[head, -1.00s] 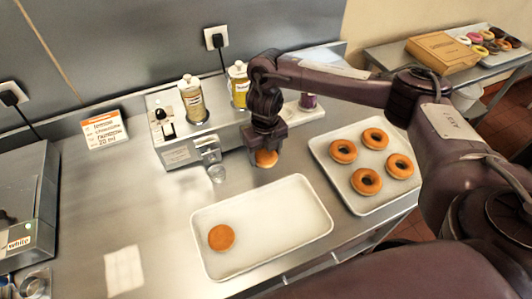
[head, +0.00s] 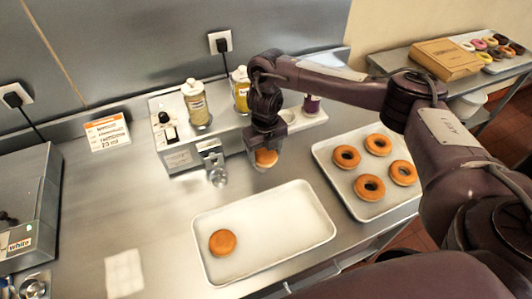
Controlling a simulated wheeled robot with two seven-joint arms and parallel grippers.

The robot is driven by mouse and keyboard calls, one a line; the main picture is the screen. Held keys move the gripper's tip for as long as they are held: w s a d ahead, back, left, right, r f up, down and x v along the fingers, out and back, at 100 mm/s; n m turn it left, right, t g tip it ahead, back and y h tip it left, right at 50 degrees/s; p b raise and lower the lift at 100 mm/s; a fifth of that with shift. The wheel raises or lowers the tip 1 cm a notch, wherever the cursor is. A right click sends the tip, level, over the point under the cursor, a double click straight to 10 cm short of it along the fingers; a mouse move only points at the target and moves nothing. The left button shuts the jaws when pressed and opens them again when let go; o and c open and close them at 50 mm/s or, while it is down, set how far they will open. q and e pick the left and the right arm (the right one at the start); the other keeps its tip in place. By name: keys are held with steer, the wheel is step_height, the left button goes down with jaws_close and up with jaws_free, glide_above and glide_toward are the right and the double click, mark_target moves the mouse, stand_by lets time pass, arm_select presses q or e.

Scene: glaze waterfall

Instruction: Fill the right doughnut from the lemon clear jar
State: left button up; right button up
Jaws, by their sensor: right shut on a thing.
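My right gripper (head: 265,147) is shut on a plain round doughnut (head: 266,158), held in front of the filling machine (head: 182,157), right of its metal nozzle (head: 212,160). The gripper hides the doughnut's upper part. A jar with pale yellowish contents (head: 196,104) stands at the machine's left, and a brighter yellow jar (head: 240,90) stands right of it; I cannot read their labels. A second plain doughnut (head: 222,243) lies at the left of the white tray (head: 290,245). My left gripper is not in view.
A purple jar (head: 311,103) stands at the machine's right end. A tray (head: 352,200) of several ring doughnuts lies to the right. An order card (head: 107,132) stands at the left, near a grey appliance (head: 28,205). The counter left of the white tray is mostly clear.

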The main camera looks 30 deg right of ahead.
steer(key=shift+w, duration=0.65)
steer(key=shift+s, duration=0.2)
stand_by(1.8)
steer(key=shift+s+p, duration=0.45)
steer(key=shift+s, duration=0.15)
steer(key=shift+s, duration=0.1)
stand_by(0.8)
steer(key=shift+s+p, duration=0.7)
steer(key=shift+s, duration=0.05)
steer(key=shift+s+a+p, duration=0.15)
steer(key=shift+s+p, duration=0.5)
steer(key=shift+s, duration=0.5)
steer(key=r+p, duration=0.1)
steer(key=s+r+p, duration=0.2)
steer(key=r, duration=0.1)
steer(key=shift+p, duration=0.4)
